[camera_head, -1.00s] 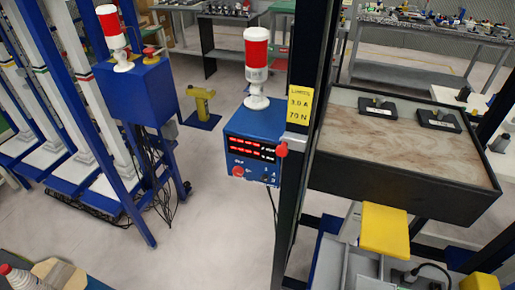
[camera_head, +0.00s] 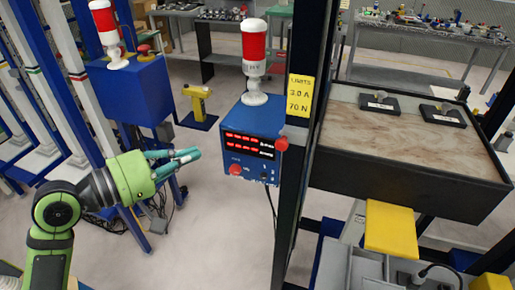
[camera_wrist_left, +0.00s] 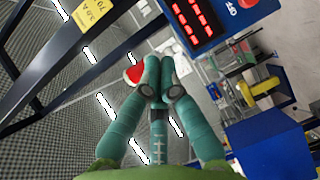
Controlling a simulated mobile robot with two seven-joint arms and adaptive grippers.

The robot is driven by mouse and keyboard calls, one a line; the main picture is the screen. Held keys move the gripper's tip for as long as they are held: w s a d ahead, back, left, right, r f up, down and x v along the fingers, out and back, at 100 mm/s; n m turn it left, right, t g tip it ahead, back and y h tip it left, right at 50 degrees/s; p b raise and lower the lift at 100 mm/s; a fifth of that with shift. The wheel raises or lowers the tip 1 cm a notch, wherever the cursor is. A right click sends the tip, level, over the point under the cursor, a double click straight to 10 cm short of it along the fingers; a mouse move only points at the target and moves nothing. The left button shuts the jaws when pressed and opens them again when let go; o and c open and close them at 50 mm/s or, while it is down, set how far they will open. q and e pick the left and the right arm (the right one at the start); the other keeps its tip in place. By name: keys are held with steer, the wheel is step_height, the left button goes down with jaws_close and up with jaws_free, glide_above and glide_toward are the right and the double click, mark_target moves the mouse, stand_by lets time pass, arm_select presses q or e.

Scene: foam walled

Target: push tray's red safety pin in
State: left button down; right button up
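The tray (camera_head: 400,184) is a dark-walled, shallow box with a brownish bottom, at the right of the head view. The red safety pin appears to be the small red knob (camera_head: 281,143) at the dark post by the tray's left side. I cannot make it out in the left wrist view. My left gripper (camera_head: 195,158) is left of the blue control box and apart from the pin. Its teal fingers come together at the tips (camera_wrist_left: 157,75) with nothing between them. My right gripper is not in view.
The blue control box (camera_head: 232,153) has red displays, a red knob (camera_head: 235,169) and a red-and-white beacon (camera_head: 254,48). A yellow limits label (camera_head: 299,96) is on the dark post (camera_head: 292,210). Two dark blocks stand in the tray. A yellow block (camera_head: 391,230) is below it.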

arm_select(q)
steer(key=shift+s+d+r+m+g+h, duration=0.2)
steer(key=shift+s+d+r, duration=0.1)
steer(key=shift+s+r, duration=0.25)
steer(key=shift+s+d+r+m+g+h, duration=0.1)
steer(key=shift+s+d+r+m+h, duration=0.15)
steer(key=shift+s+r, duration=0.3)
steer(key=shift+d+f, duration=0.1)
steer(key=s+d+p+x, duration=0.1)
steer(key=p+x, duration=0.4)
steer(key=x, duration=0.7)
steer(key=shift+s+d+f, duration=0.35)
steer(key=shift+s+d, duration=0.1)
steer(key=shift+d, duration=0.2)
